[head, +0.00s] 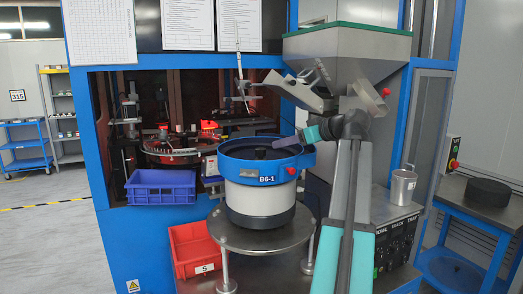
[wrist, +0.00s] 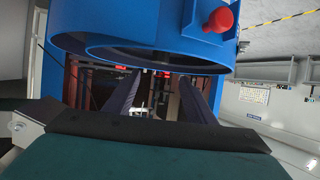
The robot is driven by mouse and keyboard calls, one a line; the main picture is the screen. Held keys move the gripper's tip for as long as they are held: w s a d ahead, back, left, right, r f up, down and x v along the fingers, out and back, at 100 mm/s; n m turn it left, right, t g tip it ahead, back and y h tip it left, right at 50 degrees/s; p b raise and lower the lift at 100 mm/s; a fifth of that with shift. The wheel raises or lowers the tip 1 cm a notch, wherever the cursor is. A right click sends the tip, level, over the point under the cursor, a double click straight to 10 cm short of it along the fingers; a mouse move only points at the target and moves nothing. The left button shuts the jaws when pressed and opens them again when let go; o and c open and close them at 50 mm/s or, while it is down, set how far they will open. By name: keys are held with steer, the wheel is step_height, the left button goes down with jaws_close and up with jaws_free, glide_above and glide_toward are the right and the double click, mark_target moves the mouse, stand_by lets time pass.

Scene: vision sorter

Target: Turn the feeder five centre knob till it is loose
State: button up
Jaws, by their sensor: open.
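The blue feeder bowl (head: 231,171) stands on a white drum, and its label looks like B6-1. A dark knob-like shape (head: 260,153) shows at the bowl's centre, small and partly hard to make out. My gripper (head: 276,147) reaches in over the bowl's right rim, close to that shape; I cannot tell whether they touch. In the wrist view my gripper (wrist: 161,76) has its two dark fingers apart with nothing visible between them. The blue bowl (wrist: 80,45) fills the top there, with a red side knob (wrist: 218,20); the centre knob cannot be made out.
The drum rests on a round metal table (head: 235,238). A grey hopper (head: 345,55) and chute hang above right. A blue bin (head: 160,190) and a red bin (head: 192,252) stand left. A metal canister (head: 402,187) stands right of my arm.

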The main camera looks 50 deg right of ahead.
mark_target(261, 149)
steer(key=p+x, duration=0.1)
steer(key=x, duration=1.2)
steer(key=shift+w+f+p, duration=0.15)
steer(key=shift+w+p, duration=0.05)
steer(key=shift+p, duration=0.2)
steer(key=c, duration=1)
steer(key=shift+c, duration=0.2)
steer(key=shift+a, duration=0.1)
steer(key=shift+m+h, duration=0.4)
steer(key=shift+h, duration=0.1)
steer(key=shift+m+h, duration=0.6)
